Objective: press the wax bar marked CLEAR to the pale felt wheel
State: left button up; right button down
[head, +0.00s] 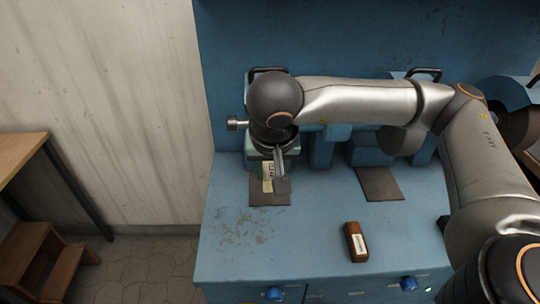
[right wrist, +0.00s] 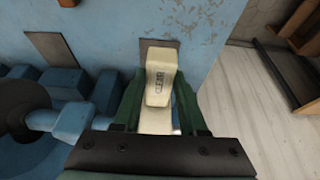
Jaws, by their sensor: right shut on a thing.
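In the head view the bar (head: 267,178) shows partly below my right gripper (head: 277,163), above a dark plate at the left of the bench. The pale felt wheel cannot be made out; my right wrist covers the left wheel station. I cannot tell whether the bar touches a wheel. My left gripper is not in view.
A brown bar with a pale label (head: 357,243) lies on the blue bench (head: 300,225) near its front. A dark wheel (right wrist: 20,108) is at the left in the right wrist view. Another dark plate (head: 378,184) lies right of centre. The bench's front left is clear.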

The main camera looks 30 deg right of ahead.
jog(key=shift+b, duration=0.65)
dwell(1.0)
jog(key=shift+s+a, duration=0.1)
jog(key=shift+s, duration=0.05)
jog(key=s+a+f+b, duration=0.1)
jog(key=s+a+b, duration=0.1)
jog(key=s, duration=0.3)
jog(key=shift+s+a+f, duration=0.35)
jog(key=shift+a, duration=0.35)
dwell(0.5)
jog(key=w+f+n+p, duration=0.1)
jog(key=n+p, duration=0.1)
jog(key=w+a+f+n+y+p, duration=0.1)
jog(key=n+p, duration=0.1)
jog(key=w+f+n+y+p, duration=0.1)
jog(key=n+p, duration=0.1)
jog(key=shift+a+t, duration=0.4)
